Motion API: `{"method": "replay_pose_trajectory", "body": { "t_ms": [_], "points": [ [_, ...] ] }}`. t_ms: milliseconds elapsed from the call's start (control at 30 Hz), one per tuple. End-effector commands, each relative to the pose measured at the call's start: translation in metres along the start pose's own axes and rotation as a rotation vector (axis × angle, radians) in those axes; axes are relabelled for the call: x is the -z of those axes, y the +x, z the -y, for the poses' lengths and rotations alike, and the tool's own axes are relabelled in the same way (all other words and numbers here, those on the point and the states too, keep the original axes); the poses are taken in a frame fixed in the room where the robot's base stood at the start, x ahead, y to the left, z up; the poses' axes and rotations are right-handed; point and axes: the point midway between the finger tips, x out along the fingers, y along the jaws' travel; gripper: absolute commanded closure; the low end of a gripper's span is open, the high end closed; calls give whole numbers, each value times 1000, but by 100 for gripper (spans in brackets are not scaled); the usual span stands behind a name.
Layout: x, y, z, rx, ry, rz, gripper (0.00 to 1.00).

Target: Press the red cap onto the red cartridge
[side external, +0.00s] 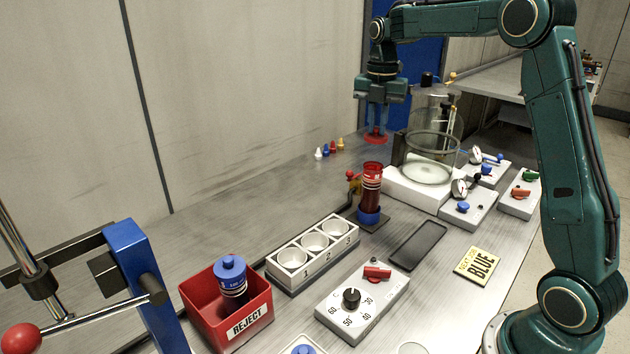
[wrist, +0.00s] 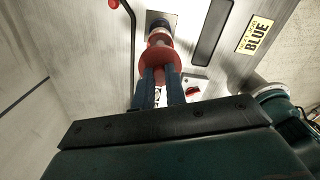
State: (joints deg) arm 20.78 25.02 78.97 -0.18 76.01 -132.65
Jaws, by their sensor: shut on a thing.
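The red cartridge (side external: 370,188) stands upright, with a dark red body, a white band and a blue base, on a small dark stand behind the numbered holder. The red cap (side external: 375,137) is held in my gripper (side external: 378,122), above the cartridge and slightly to its right, with a clear gap between them in the side view. In the wrist view the red cap (wrist: 160,64) shows at the tips of my gripper (wrist: 161,78). The cartridge's banded upper part (wrist: 159,38) shows beyond the cap, partly hidden by it.
A white three-cup holder (side external: 312,252) stands in front of the cartridge. A red REJECT bin (side external: 228,318) holds a blue-capped cartridge (side external: 231,276). A glass jar (side external: 433,150) on a white base stands to the right. A dial box (side external: 362,302) and yellow BLUE sign (side external: 478,264) are nearer.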

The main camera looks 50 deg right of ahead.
Motion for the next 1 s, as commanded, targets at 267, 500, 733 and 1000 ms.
{"method": "replay_pose_trajectory", "body": {
  "t_ms": [267,500,733,1000],
  "points": [
    [0,5,0,0,0,0,100],
    [0,18,0,0,0,0,100],
    [0,34,0,1,0,-1,100],
    [0,52,0,1,0,-1,100]
  ]
}}
